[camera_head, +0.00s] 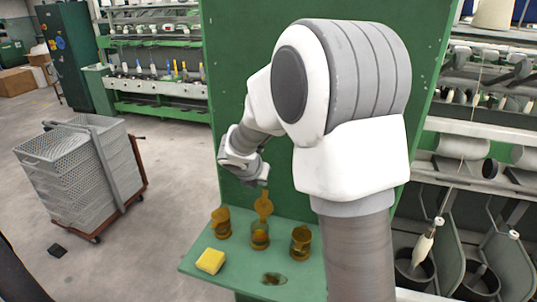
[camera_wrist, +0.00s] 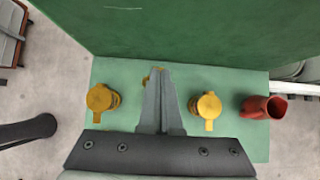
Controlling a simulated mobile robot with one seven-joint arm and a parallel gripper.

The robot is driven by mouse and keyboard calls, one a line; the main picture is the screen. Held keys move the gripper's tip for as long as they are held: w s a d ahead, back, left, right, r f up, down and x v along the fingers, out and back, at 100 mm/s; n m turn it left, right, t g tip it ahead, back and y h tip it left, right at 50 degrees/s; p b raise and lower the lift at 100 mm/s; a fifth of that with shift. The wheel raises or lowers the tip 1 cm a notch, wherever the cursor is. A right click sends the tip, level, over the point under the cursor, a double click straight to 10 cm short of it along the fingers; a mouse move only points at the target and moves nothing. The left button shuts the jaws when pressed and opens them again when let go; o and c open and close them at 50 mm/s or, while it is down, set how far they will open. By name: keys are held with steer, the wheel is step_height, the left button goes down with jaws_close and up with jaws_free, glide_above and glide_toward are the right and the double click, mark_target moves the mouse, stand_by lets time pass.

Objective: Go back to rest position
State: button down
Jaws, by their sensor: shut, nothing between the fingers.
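My gripper (camera_wrist: 160,72) is shut and empty; its fingers meet over the green shelf in the wrist view. In the head view my gripper (camera_head: 262,181) hangs above the shelf (camera_head: 235,270), just over the raised amber lid (camera_head: 264,204) of the middle jar (camera_head: 260,240). An amber-lidded jar stands on the left (camera_head: 221,224) and another on the right (camera_head: 301,243). They show in the wrist view as yellow lids, left (camera_wrist: 100,98) and right (camera_wrist: 209,106). My fingers mostly hide the middle one.
A yellow sponge (camera_head: 210,260) and a dark flat oval item (camera_head: 274,280) lie near the shelf's front. A red jug (camera_wrist: 263,107) stands at right in the wrist view. A green panel (camera_head: 235,60) rises behind. A crate cart (camera_head: 75,165) stands on the floor at left.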

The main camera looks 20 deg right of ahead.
steer(key=w+d+r, duration=0.3)
steer(key=w+r, duration=0.1)
steer(key=r, duration=0.2)
steer(key=s+a+r+m+b, duration=0.15)
steer(key=s+r+m, duration=0.25)
steer(key=s+m, duration=0.5)
steer(key=s+a+f+m+y+b, duration=0.2)
steer(key=s+a+m, duration=0.1)
steer(key=s+m, duration=0.7)
steer(key=s+a+f+m+y+b, duration=0.2)
steer(key=s+m, duration=0.7)
steer(key=s, duration=0.7)
steer(key=shift+a+f+m+g+y+b, duration=0.35)
steer(key=shift+a+f+b, duration=0.25)
steer(key=shift+b, duration=0.25)
steer(key=shift+a, duration=0.25)
